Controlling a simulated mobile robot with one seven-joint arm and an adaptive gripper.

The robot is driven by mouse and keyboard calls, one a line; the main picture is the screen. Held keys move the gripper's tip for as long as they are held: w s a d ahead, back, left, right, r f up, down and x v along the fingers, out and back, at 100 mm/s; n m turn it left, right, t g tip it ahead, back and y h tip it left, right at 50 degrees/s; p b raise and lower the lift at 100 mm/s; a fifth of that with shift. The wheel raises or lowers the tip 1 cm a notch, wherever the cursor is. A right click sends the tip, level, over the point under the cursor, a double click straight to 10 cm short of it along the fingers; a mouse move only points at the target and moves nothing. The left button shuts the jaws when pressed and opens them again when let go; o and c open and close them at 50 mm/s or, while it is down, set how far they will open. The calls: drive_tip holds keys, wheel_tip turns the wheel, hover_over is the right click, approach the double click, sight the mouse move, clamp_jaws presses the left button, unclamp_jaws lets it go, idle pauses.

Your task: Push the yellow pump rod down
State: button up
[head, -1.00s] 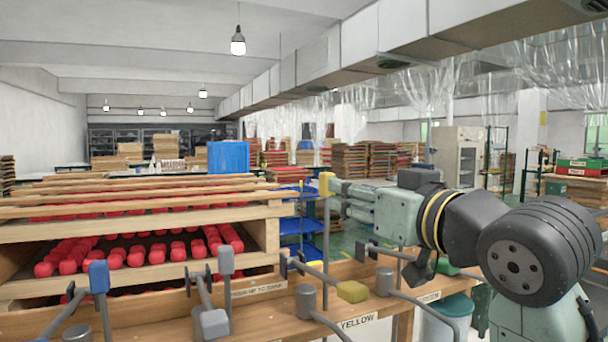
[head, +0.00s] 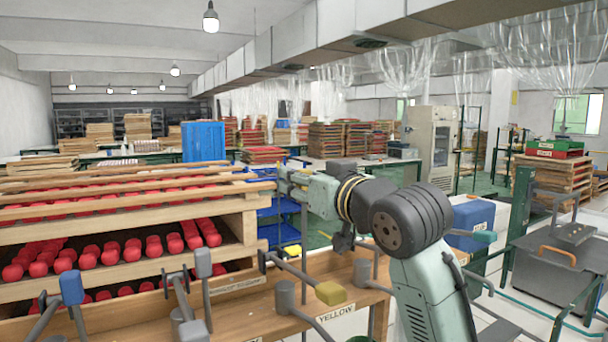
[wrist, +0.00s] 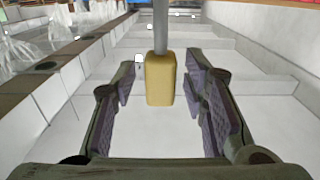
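The yellow pump rod's handle (wrist: 160,80) is a yellow block on the end of a grey rod. In the wrist view it lies between the spread fingers of my gripper (wrist: 160,100), with gaps on both sides. In the head view my gripper (head: 292,184) is at the top of an upright grey rod (head: 304,228) and mostly hides the handle. My gripper is open and holds nothing. A lower lever with a yellow block (head: 330,293) juts out by the YELLOW label (head: 337,313) on the wooden bench.
Levers with a blue block (head: 71,287) and a grey block (head: 203,262) stand left along the bench. A wooden rack (head: 100,262) of red pieces is behind them. A blue box (head: 470,224) and grey machine (head: 555,265) are at the right.

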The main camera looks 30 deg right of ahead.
drive_tip(key=shift+c, duration=0.2)
clamp_jaws()
idle(0.3)
idle(0.4)
